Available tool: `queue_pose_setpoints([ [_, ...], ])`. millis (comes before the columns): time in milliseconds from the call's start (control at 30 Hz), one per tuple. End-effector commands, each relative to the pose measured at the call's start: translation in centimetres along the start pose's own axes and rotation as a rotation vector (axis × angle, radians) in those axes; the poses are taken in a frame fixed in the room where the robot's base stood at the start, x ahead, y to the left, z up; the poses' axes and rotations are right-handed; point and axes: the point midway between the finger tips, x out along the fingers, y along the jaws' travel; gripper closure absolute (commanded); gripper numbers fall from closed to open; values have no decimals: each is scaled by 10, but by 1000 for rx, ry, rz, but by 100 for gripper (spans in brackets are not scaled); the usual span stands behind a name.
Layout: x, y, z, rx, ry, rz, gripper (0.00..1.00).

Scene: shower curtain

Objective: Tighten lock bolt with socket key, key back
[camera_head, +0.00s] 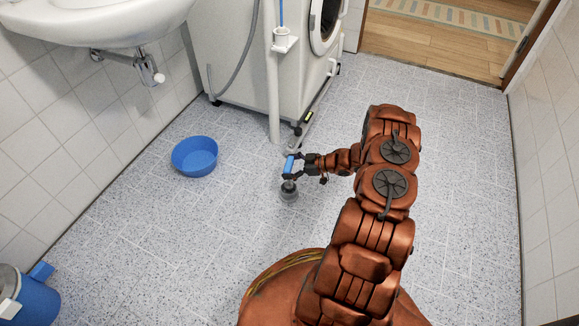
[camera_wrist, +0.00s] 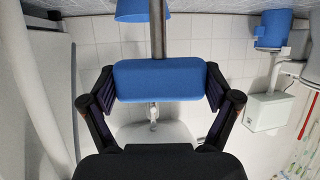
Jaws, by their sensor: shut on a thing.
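My gripper (camera_head: 293,165) is shut on the blue handle (camera_head: 289,163) of the socket key. In the wrist view the blue handle (camera_wrist: 158,80) lies crosswise between both fingers, and a grey shaft (camera_wrist: 157,30) runs from its middle. In the head view a dark grey rounded piece (camera_head: 288,188) shows just below the handle, low over the floor. I cannot tell whether it touches the floor. A grey bar with yellow-green and black parts (camera_head: 303,122) lies along the washing machine's foot, beyond my gripper. The lock bolt cannot be made out clearly.
A blue basin (camera_head: 195,156) stands on the floor to the left. A white vertical pipe (camera_head: 271,90) rises before the washing machine (camera_head: 232,50). A sink (camera_head: 95,22) hangs upper left; a blue bucket (camera_head: 32,298) stands lower left. The floor on the right is clear.

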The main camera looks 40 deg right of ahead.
Motion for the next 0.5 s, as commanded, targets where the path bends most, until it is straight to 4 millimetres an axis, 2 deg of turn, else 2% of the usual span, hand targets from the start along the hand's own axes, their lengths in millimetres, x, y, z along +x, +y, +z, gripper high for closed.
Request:
queue_pose_setpoints([
  [500,3,0,6,-1,1,1,79],
])
